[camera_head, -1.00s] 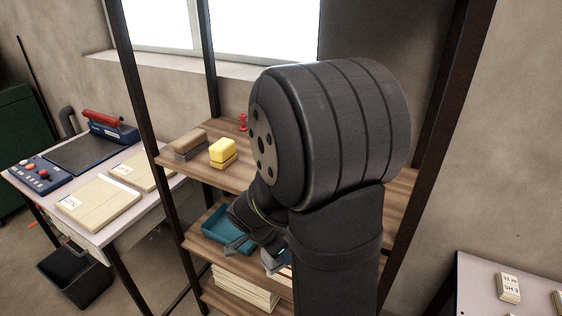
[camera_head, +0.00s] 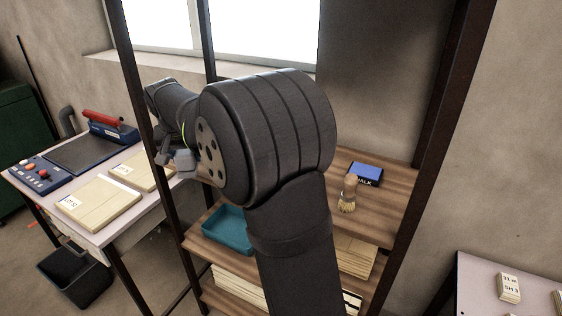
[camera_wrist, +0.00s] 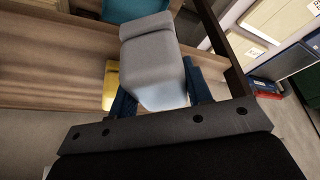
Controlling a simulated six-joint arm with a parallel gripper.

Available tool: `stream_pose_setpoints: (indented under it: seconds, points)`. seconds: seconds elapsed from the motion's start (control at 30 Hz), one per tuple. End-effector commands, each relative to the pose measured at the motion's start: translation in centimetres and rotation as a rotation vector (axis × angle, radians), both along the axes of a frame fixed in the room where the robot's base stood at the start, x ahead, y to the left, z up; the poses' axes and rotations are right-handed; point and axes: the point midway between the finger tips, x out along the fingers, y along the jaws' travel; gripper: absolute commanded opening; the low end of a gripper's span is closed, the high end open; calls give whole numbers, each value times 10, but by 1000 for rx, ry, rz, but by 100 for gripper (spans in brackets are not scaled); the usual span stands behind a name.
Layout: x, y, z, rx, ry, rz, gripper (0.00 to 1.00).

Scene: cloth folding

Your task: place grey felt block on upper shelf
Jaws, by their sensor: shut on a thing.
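The grey felt block (camera_wrist: 155,60) fills the middle of the wrist view, between the two dark blue fingers of my gripper (camera_wrist: 160,100). My gripper is shut on it. In the head view my gripper (camera_head: 178,163) is at the left end of the rack, near the left front post, and the block cannot be told clearly from the fingers there. The upper shelf (camera_head: 398,190) is a brown wood board, partly hidden behind my arm. In the wrist view the shelf board (camera_wrist: 60,65) lies beyond the block, which looks held above it.
A yellow block (camera_wrist: 110,75) stands close to the left finger in the wrist view. A blue chalk box (camera_head: 366,173) and a brush (camera_head: 348,195) stand on the upper shelf's right part. A teal tray (camera_head: 222,230) is on the shelf below. Rack posts (camera_head: 140,90) stand close by.

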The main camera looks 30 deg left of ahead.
Motion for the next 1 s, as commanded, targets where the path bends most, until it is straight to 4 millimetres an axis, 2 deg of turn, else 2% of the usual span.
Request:
stream_pose_setpoints:
  seconds: [0.07, 0.17, 0.3, 0.37, 0.53, 0.7, 0.87, 0.93, 1.0]
  points:
    - [14, 0, 18, 4, -2, 32, 22]
    - [35, -13, 42, 4, -2, 48, 22]
    - [61, -51, 58, 1, -1, -29, 22]
    - [72, -72, 62, 0, 0, -86, 22]
    - [98, -145, 70, -1, -1, -298, 22]
    - [112, -214, 73, 0, -1, -505, 22]
    - [116, -252, 75, 0, -1, -620, 22]
    - [116, -257, 74, -1, 0, -642, 22]
    - [115, -255, 70, -2, 1, -653, 22]
